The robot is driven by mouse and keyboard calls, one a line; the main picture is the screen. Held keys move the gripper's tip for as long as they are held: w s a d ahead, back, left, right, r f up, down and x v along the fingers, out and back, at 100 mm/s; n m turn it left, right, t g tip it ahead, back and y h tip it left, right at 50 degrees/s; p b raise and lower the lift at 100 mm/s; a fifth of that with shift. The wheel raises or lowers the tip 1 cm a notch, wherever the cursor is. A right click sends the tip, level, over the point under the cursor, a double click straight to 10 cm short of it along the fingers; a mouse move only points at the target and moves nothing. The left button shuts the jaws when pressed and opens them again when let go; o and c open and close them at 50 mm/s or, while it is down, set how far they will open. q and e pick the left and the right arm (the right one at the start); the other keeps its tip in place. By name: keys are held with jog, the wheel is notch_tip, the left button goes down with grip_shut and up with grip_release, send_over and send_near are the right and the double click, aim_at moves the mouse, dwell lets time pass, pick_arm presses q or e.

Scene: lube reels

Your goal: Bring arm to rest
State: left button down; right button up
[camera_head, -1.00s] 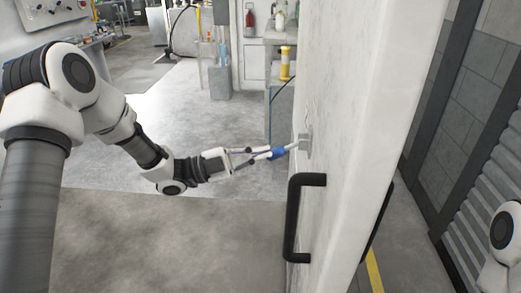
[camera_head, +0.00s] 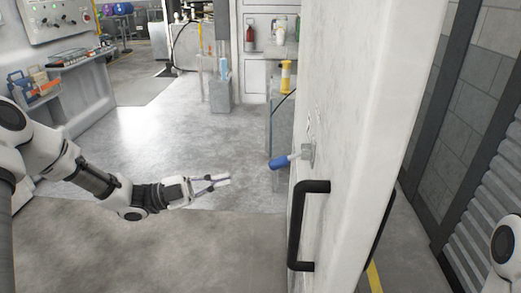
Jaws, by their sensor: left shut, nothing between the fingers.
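My left gripper (camera_head: 226,181) is in the lower middle left of the head view, over the grey floor. My left arm (camera_head: 95,180) reaches in from the left edge. My right gripper is out of the picture; only a white arm joint of mine shows at the lower right.
The white door (camera_head: 345,120) with a black bar handle (camera_head: 296,225) stands upright right of centre. A shelf with small boxes (camera_head: 35,85) and a control panel (camera_head: 60,18) stand at the left. The floor (camera_head: 170,250) between is clear.

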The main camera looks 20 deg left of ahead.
pick_arm(q)
jog(key=s+d+f+n+g+y+p, duration=0.1)
jog(key=s+d+f+n+y+p, duration=0.2)
jog(key=f, duration=0.5)
jog(key=s+d+f+n+g+y+p, duration=0.1)
jog(key=s+d+f+n+y, duration=0.25)
jog(key=d+f, duration=0.35)
jog(key=s+d+f+n+g+y+p, duration=0.2)
jog(key=s+d+f+n, duration=0.15)
jog(key=f, duration=0.55)
jog(key=s+a+f+n+g+y, duration=0.3)
jog(key=s+a+n+y, duration=0.2)
jog(key=s, duration=0.4)
jog(key=s+a+f+n+g+y, duration=0.2)
jog(key=s+a+f+n+y, duration=0.2)
jog(key=s+a+n, duration=0.2)
jog(key=s+n, duration=0.2)
jog(key=shift+s+a+f+g+y, duration=0.15)
jog(key=shift+s+g+y, duration=0.2)
jog(key=shift+g, duration=0.05)
